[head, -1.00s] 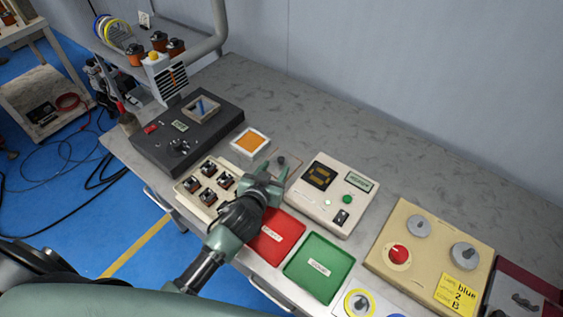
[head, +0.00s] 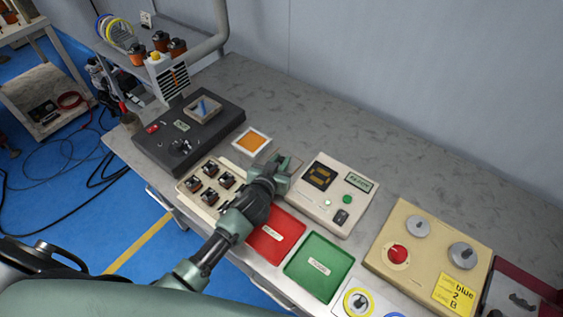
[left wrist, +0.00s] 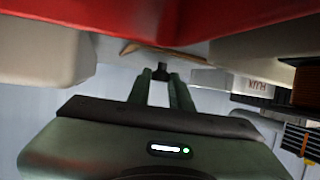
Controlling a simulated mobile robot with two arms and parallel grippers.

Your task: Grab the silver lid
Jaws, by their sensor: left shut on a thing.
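The silver lid (head: 295,161) is a flat grey plate in the head view, between the coil holder and the cream meter box. It is mostly hidden by my left gripper (head: 283,170), which is down at it. In the left wrist view a small dark knob (left wrist: 162,72) sits between the tips of the two green fingers (left wrist: 160,78), and they are shut on it. The knob appears to be the lid's handle. I cannot tell whether the lid is lifted. My right gripper is not in view.
A cream holder (head: 190,186) with several coils is left of my gripper. The meter box (head: 318,205) is close on the right. Red (head: 268,250) and green (head: 310,283) trays lie in front. An orange-topped square (head: 251,141) is behind. The rear bench (head: 380,150) is clear.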

